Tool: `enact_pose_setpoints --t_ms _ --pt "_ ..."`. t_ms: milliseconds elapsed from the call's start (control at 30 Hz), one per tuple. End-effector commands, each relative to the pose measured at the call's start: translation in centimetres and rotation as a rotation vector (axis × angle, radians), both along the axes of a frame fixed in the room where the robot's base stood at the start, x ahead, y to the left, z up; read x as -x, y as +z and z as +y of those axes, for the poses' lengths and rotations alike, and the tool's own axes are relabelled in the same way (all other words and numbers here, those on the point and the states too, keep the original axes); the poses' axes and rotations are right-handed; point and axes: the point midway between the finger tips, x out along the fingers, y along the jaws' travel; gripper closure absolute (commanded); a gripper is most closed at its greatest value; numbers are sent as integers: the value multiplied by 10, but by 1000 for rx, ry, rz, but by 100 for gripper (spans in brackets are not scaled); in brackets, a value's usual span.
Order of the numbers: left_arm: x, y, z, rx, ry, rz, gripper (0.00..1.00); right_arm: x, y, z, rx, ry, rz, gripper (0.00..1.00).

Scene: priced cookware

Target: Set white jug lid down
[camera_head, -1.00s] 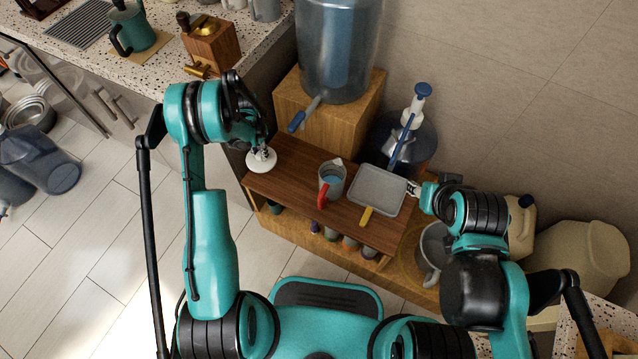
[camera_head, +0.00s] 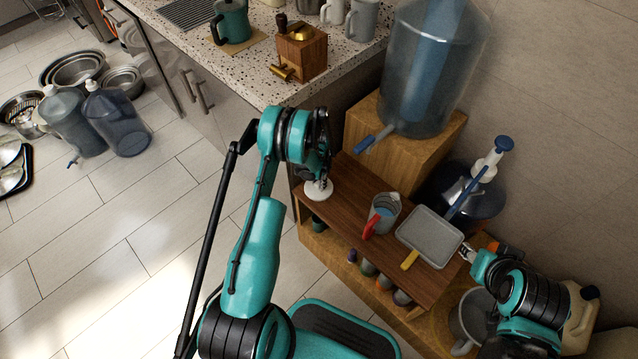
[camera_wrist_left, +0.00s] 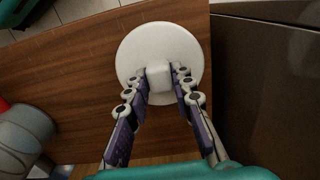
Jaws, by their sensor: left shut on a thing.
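The white jug lid (camera_head: 316,194) is a round disc with a knob, over the left end of the brown wooden shelf top (camera_head: 346,184). My left gripper (camera_head: 320,182) is shut on the knob. In the left wrist view the lid (camera_wrist_left: 135,45) lies flat, its knob between the fingertips (camera_wrist_left: 159,82). I cannot tell whether its underside touches the wood. A clear jug with a red handle (camera_head: 382,214) stands open to the right of the lid. My right gripper (camera_head: 470,254) is at the right edge of a grey pan (camera_head: 432,236); its fingers are too small to read.
The grey pan with a yellow handle (camera_head: 410,260) lies right of the jug. A large water bottle (camera_head: 425,80) on a wooden box (camera_head: 400,160) stands behind. The counter (camera_head: 250,75) with a coffee grinder (camera_head: 301,52) is at the left. Bare wood lies between lid and jug.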

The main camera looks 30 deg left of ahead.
Motion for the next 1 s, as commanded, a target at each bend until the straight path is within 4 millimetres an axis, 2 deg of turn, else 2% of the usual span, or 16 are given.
enact_pose_setpoints --t_ms 167,200,267,300,567,667,767,1000 --pt "0 -2 0 0 0 0 100 0 1 0 0 0 0 60" --pt "0 -2 0 0 0 0 74 0 1 0 0 0 0 60" --pt "0 -2 0 0 0 0 58 0 1 0 0 0 0 60" --pt "0 -2 0 0 0 0 56 0 1 0 0 0 0 60" --pt "0 -1 0 0 0 0 56 0 0 0 0 0 0 60" --pt "0 4 0 0 0 0 56 0 2 0 0 0 0 60" --pt "0 20 0 0 0 0 56 0 9 0 0 0 0 60" --pt "0 74 0 0 0 0 56 0 30 0 0 0 0 60"
